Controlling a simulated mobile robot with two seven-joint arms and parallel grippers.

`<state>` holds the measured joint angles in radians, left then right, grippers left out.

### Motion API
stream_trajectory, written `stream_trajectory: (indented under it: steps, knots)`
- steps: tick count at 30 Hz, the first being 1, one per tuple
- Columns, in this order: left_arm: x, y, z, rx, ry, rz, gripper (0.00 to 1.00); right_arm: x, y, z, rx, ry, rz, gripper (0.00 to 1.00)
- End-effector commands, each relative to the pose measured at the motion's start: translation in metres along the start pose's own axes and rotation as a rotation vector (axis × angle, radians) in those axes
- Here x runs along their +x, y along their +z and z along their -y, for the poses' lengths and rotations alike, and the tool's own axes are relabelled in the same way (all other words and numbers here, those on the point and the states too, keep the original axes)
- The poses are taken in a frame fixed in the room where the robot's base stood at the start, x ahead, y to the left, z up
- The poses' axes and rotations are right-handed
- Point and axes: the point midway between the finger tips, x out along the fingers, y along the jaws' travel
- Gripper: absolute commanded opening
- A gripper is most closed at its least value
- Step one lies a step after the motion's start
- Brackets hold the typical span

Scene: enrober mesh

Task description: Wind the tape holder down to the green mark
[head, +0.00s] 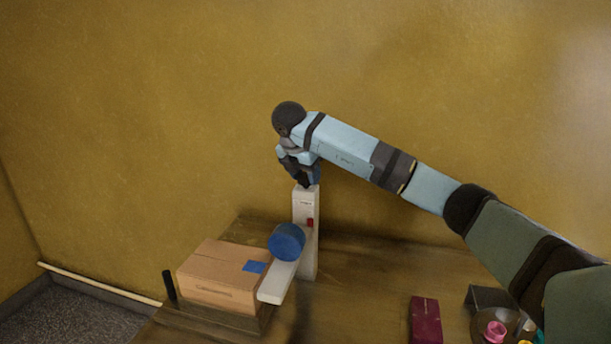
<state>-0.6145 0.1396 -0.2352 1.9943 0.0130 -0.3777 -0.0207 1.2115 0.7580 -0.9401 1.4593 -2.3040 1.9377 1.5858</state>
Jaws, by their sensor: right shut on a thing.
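A white upright post (306,256) stands on the table. The tape holder is a pale arm (277,283) reaching out from the post toward the front left, with a blue tape roll (286,242) at its post end. A red mark (310,223) shows on the post's front, just above the holder. I cannot see a green mark. My right gripper (305,183) points down at the post's top and is shut on the winding knob there, which the fingers mostly hide. My left gripper is out of view.
A cardboard box (217,284) with a blue patch sits left of the post, beside the holder's arm. A dark upright stick (169,286) stands at its left. A dark red box (425,320) and a bowl with a pink item (495,331) lie right. A yellow wall is behind.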

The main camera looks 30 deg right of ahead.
Motion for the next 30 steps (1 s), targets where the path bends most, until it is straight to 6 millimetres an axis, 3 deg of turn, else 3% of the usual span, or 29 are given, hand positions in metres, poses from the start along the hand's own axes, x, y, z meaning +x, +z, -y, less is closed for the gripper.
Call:
stream_trajectory:
  steps: [15, 30]
  knots:
    - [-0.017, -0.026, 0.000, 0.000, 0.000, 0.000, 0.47, -0.003, 0.002, -0.001, 0.351, -0.146, 0.000, 0.22]
    - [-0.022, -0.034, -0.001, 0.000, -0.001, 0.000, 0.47, 0.000, 0.001, -0.002, 0.439, -0.182, -0.001, 0.22]
